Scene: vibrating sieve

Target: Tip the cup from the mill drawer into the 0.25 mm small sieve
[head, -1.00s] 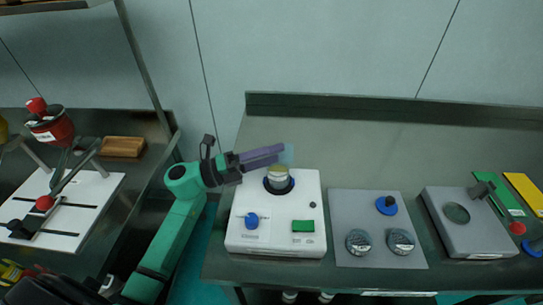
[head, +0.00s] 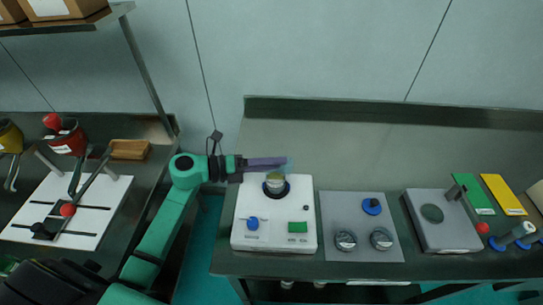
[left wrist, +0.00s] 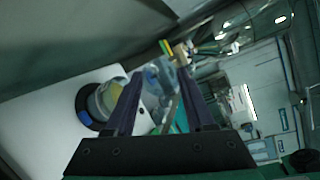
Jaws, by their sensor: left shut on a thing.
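My left gripper (head: 284,164) is shut on a pale blue, see-through cup (head: 289,162), which also shows between the fingers in the left wrist view (left wrist: 158,76). The cup is over the back edge of the small sieve (head: 275,185), which stands in a dark round seat on the white machine. The sieve has a yellowish top and also shows in the left wrist view (left wrist: 107,97), left of the fingers. Its size mark cannot be read. The cup's exact tilt and contents cannot be made out. My right gripper is not in view.
The white machine (head: 300,205) has a blue knob and a green panel. A grey plate (head: 345,225) with round metal pieces and a grey device (head: 450,235) stand to its right. Green (head: 472,190) and yellow (head: 502,193) trays lie further right. The counter's back strip is clear.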

